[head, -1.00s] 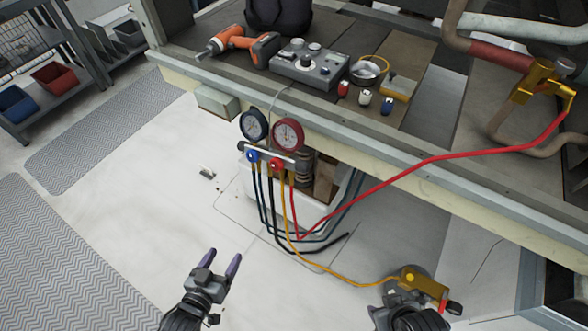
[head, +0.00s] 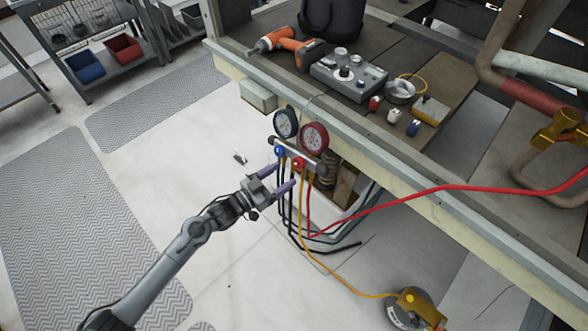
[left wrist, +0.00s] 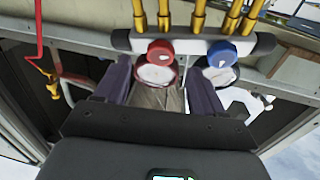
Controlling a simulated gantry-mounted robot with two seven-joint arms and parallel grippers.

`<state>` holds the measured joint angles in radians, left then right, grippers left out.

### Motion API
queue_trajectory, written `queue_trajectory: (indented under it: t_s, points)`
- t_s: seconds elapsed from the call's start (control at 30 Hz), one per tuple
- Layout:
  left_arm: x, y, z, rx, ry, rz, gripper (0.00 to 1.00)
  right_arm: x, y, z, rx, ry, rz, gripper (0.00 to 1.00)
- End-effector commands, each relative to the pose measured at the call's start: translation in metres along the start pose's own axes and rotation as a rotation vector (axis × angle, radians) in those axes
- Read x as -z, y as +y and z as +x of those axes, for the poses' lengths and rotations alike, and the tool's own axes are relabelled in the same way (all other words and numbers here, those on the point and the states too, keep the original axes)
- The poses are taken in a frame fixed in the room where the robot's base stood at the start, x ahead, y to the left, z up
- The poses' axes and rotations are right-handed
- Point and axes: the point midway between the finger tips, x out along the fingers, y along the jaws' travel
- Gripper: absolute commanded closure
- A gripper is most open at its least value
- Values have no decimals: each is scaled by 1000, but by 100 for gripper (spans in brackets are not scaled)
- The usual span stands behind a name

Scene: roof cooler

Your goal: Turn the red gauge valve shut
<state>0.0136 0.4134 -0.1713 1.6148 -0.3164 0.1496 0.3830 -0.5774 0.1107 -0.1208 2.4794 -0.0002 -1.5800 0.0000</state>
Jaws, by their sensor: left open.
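The red gauge valve (head: 298,163) is a round red knob on the front of the manifold, below the red-rimmed gauge (head: 314,137). The blue valve knob (head: 280,151) sits beside it, below the blue-rimmed gauge (head: 286,123). My left gripper (head: 287,173) is open just in front of the manifold, fingers pointing at the knobs. In the left wrist view the red knob (left wrist: 160,52) lies between the fingertips of my left gripper (left wrist: 161,62), with no clear contact. The blue knob (left wrist: 220,52) is outside the right-hand finger. My right gripper is out of view.
Dark hoses, a yellow hose (head: 336,280) and a red hose (head: 420,195) run from the manifold. The bench (head: 440,165) above carries an orange drill (head: 287,46), a grey control box (head: 347,75) and small bottles.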

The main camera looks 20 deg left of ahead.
Motion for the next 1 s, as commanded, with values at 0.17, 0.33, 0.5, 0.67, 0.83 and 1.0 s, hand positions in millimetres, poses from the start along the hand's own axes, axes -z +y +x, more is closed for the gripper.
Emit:
queue_trajectory:
  t_s: [0.17, 0.33, 0.5, 0.67, 0.83, 1.0]
  points:
    - [-1, 0, 28, 1, 2, 1, 31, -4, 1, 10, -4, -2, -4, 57]
    - [-1, 0, 44, 0, 2, 0, 31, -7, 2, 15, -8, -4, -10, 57]
    - [-1, 0, 51, 1, -1, 0, 31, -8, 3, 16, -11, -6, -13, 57]
    - [0, 0, 52, 1, -1, 0, 31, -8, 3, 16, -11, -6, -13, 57]
    - [0, 0, 52, 1, -1, 0, 38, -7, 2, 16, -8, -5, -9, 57]
    - [0, 0, 52, 0, -1, 0, 65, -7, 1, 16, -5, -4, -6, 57]
